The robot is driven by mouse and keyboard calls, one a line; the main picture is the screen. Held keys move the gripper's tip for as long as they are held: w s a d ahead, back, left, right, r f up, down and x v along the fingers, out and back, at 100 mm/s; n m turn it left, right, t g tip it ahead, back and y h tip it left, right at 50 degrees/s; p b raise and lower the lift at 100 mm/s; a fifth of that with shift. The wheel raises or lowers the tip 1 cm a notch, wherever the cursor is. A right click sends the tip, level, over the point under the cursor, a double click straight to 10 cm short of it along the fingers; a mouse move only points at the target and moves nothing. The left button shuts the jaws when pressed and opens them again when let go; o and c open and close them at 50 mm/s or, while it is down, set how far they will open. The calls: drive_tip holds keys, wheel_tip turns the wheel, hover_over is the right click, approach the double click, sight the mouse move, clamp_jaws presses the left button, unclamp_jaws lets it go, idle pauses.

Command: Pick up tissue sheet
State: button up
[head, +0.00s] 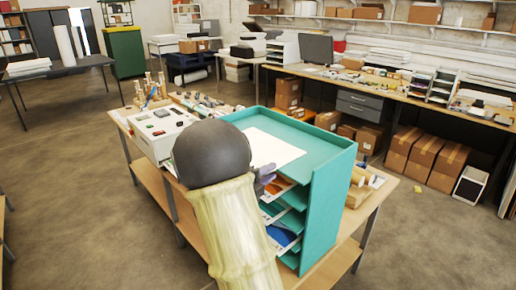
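A white sheet (272,149), probably the tissue sheet, lies flat in the open top of a teal rack (328,200). My arm's dark round joint covers its left part. A small grey part, seemingly of my gripper (265,180), shows just right of that joint at the rack's front edge, below the sheet. The fingers are mostly hidden behind my arm, so I cannot tell if they are open or if they touch anything.
The rack stands on a wooden table (149,178) with sheets in its lower shelves. A white machine with a control panel (162,131) stands left of it. Cardboard rolls (357,190) lie to the right. The concrete floor is open between this table and the back benches (330,76).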

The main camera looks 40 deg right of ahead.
clamp_jaws()
wheel_tip(320, 180, up, 10)
drive_tip(key=b, duration=0.1)
drive_tip(key=shift+b, duration=0.4)
idle(0.4)
